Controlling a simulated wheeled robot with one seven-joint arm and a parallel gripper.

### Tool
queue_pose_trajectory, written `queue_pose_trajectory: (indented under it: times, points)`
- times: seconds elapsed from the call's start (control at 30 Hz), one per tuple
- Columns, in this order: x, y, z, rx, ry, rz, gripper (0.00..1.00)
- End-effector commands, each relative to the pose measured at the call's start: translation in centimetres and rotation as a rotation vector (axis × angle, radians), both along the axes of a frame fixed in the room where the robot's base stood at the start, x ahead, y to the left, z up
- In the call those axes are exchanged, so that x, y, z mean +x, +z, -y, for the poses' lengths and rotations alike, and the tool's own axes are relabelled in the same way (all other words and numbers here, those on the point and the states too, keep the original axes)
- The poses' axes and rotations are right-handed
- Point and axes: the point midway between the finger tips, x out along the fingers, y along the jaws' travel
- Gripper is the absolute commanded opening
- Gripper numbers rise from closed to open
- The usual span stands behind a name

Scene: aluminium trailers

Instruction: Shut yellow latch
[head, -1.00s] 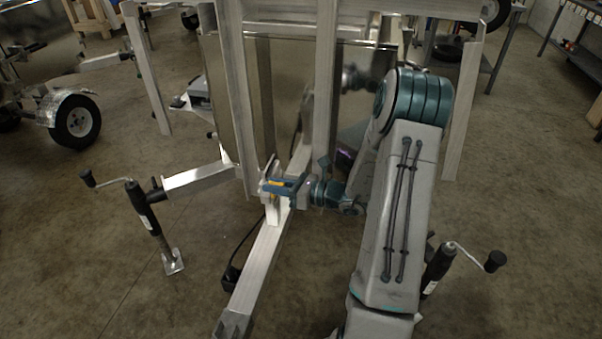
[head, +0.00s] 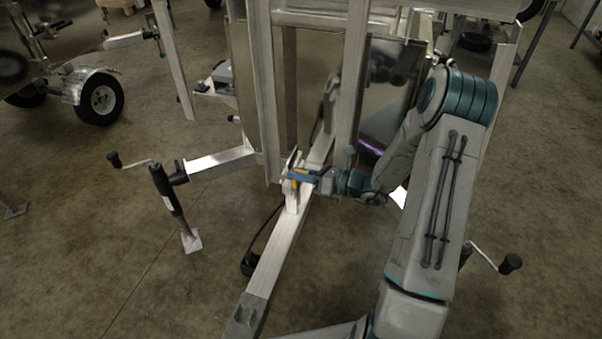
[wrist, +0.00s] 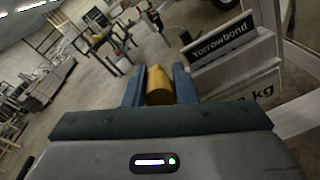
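The yellow latch (wrist: 158,86) shows in the wrist view as a rounded yellow piece between the two blue fingers of my gripper (wrist: 159,84). The fingers stand close on both sides of it and look shut on it. In the head view my gripper (head: 301,176) is at the trailer's middle beam, by the foot of the upright frame. Only a small bit of the yellow latch (head: 301,183) shows there; the blue fingers hide the rest.
The trailer's aluminium uprights (head: 265,100) rise just behind my gripper. A jack with a crank (head: 168,190) stands at left, and another crank (head: 510,263) shows at right. A wheeled trailer (head: 97,98) stands far left. Concrete floor (head: 110,270) is open at lower left.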

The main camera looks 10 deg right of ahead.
Motion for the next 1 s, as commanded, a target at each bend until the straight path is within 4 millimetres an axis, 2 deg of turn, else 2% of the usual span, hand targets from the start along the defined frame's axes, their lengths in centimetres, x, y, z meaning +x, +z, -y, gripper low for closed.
queue_pose_trajectory:
  times: [0.03, 0.07, 0.33, 0.47, 0.57, 0.8, 1.0]
  points:
    - [0.0, -0.1, 0.2, -0.001, -0.006, -0.002, 0.38]
    - [0.0, -0.1, 0.2, -0.001, -0.006, -0.002, 0.45]
    - [0.0, 0.0, 0.1, 0.0, -0.002, 0.0, 0.45]
    - [-0.3, 0.1, 0.8, -0.002, -0.004, 0.001, 0.45]
    - [-1.1, 0.2, 2.1, -0.002, -0.006, 0.001, 0.45]
    - [-3.9, 0.6, 6.9, -0.002, -0.009, -0.001, 0.45]
    - [-5.9, 1.0, 10.1, -0.002, -0.006, 0.001, 0.45]
